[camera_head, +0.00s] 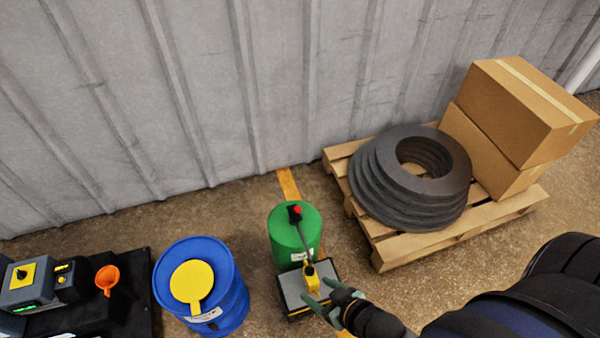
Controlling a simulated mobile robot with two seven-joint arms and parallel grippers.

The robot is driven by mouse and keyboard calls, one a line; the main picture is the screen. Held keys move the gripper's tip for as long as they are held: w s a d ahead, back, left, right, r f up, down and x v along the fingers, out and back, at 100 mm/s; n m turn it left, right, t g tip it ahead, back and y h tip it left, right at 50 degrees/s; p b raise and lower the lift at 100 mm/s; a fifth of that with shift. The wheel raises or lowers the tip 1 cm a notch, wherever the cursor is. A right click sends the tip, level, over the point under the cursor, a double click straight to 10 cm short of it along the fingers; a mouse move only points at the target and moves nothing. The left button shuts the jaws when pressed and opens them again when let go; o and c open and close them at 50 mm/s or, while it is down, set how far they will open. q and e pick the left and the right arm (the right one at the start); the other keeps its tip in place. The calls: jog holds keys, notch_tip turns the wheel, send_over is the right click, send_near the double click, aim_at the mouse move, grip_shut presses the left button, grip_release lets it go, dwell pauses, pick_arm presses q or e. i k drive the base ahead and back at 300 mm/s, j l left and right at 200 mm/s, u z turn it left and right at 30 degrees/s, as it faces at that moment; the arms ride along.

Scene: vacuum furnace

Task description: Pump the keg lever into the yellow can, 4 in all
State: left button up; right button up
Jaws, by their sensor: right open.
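The green keg (290,240) stands on the floor at the lower middle. Its lever is dark with a red knob (297,210) and shows over the keg's top. A small yellow can (316,283) stands in front of the keg on a grey-topped platform (291,290). My right gripper (319,291) comes in from the lower right. Its fingers are open beside the can, on its near side. I cannot tell whether they touch it. The gripper hides part of the platform. My left gripper is not in view.
A blue drum (231,305) with a yellow disc on top stands left of the keg. An orange funnel (107,278) and dark equipment lie farther left. A wooden pallet (410,250) with grey rings (410,180) and cardboard boxes (525,105) is at right. A corrugated wall closes the back.

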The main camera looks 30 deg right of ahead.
aim_at(298, 209)
jog(key=z, duration=0.8)
